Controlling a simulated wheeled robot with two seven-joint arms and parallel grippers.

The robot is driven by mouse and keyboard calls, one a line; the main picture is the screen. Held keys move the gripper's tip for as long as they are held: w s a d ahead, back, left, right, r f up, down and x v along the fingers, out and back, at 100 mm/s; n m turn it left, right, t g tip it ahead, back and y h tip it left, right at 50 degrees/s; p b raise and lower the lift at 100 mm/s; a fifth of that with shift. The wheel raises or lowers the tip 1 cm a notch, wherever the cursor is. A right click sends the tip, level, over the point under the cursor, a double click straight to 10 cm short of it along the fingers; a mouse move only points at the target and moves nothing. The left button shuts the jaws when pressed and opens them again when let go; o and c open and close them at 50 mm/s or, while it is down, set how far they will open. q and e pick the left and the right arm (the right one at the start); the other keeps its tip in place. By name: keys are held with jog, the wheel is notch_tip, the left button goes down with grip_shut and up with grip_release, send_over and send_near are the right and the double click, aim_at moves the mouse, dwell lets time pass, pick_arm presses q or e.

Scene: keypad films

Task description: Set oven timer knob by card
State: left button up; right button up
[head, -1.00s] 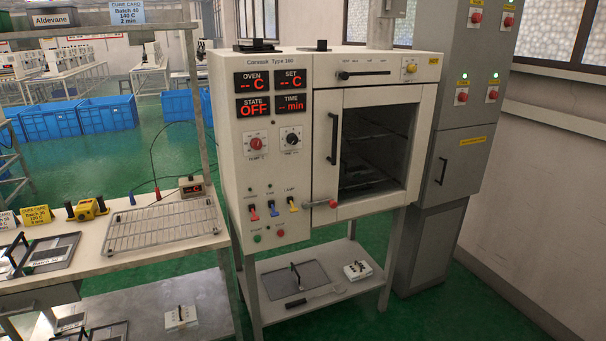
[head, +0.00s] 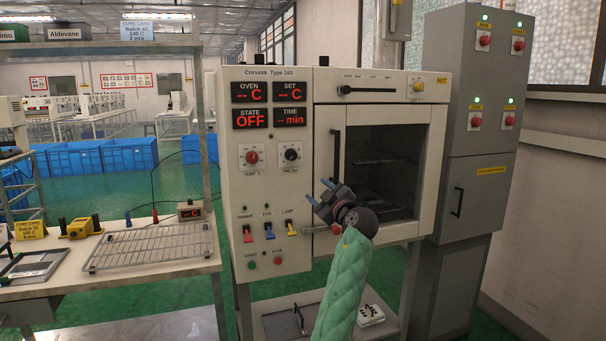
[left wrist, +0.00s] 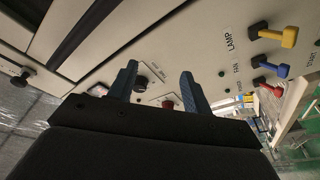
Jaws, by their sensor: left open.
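The oven (head: 400,225) has a black timer knob (head: 291,154) right of a red-centred temperature knob (head: 252,157). Its displays read OFF and dashes. A blue cure card (head: 167,30) on the shelf reads Batch 40, 140 C, apparently 2 min. My left gripper (head: 319,191) is open and empty, below and right of the timer knob, before the door's left edge. In the left wrist view, the black knob (left wrist: 141,82) and red knob (left wrist: 168,104) appear between the open fingers (left wrist: 158,70), apart from them. The timer pointer's exact setting is too small to read. My right gripper is not in view.
Red, blue and yellow switches (head: 269,231) sit below the knobs, close to my gripper. The door handle (head: 336,160) stands out nearby. A grey cabinet (head: 470,190) stands right.

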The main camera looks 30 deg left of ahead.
aim_at(294, 157)
pick_arm(q)
notch_tip(294, 157, up, 7)
jog(key=s+n+g+y+b, duration=0.1)
jog(key=s+n+g+y, duration=0.1)
jog(key=s+n, duration=0.15)
jog(key=shift+n, duration=0.25)
jog(key=shift+p+x, duration=0.8)
jog(key=shift+x, duration=3.7)
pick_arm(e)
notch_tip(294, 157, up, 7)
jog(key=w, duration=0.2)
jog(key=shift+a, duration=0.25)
pick_arm(q)
jog(key=shift+w+r, duration=0.1)
jog(key=shift+c, duration=0.2)
jog(key=c, duration=0.9)
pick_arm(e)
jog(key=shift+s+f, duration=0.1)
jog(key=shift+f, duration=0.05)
